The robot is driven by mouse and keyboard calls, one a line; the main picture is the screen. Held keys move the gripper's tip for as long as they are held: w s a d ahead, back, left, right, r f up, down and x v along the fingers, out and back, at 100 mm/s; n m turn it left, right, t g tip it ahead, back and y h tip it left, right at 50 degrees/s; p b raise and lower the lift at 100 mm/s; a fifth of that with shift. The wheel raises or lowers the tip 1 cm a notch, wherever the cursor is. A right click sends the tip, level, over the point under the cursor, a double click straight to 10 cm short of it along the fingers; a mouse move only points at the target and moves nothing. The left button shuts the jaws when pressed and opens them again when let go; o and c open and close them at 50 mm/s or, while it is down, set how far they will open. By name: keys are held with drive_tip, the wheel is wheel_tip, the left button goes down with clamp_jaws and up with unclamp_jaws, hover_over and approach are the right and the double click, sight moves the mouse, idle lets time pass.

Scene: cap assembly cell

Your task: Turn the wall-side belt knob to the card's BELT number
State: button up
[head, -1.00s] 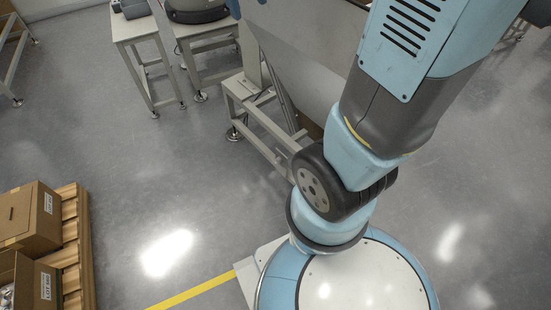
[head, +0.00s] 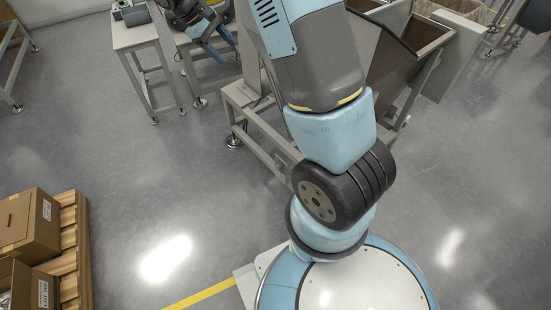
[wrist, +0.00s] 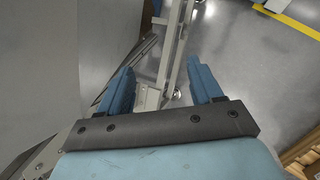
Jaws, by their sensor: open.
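My gripper (wrist: 163,88) is open in the wrist view. Its two blue fingers are apart with nothing between them, only a grey frame post and the floor behind. In the head view my gripper (head: 212,36) shows at the top, left of my arm, above a small grey stand. I cannot make out the belt knob or the card with the BELT number in either view.
A grey metal hopper (head: 405,55) stands right of my arm. A grey frame (head: 262,118) stands behind the arm. A small grey table (head: 136,36) is at the upper left. Cardboard boxes (head: 27,222) sit on a wooden pallet (head: 72,250) at left. Floor between is clear.

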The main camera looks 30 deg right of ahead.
drive_tip(key=w+a+f+n+g+h, duration=0.1)
drive_tip(key=w+f+n+h, duration=0.15)
drive_tip(key=f, duration=0.65)
drive_tip(key=w+a+f+n+h, duration=0.1)
drive_tip(key=w+a+f, duration=0.15)
drive_tip(key=f, duration=0.55)
drive_tip(key=n+t+h, duration=0.7)
drive_tip(key=n+h, duration=0.1)
drive_tip(key=n, duration=0.4)
approach(277, 168)
drive_tip(key=x, duration=0.8)
drive_tip(key=shift+w+d+f, duration=0.2)
drive_tip(key=shift+f, duration=0.05)
drive_tip(key=c, duration=1)
drive_tip(key=shift+d, duration=0.2)
drive_tip(key=shift+c, duration=0.3)
drive_tip(key=shift+a, duration=0.2)
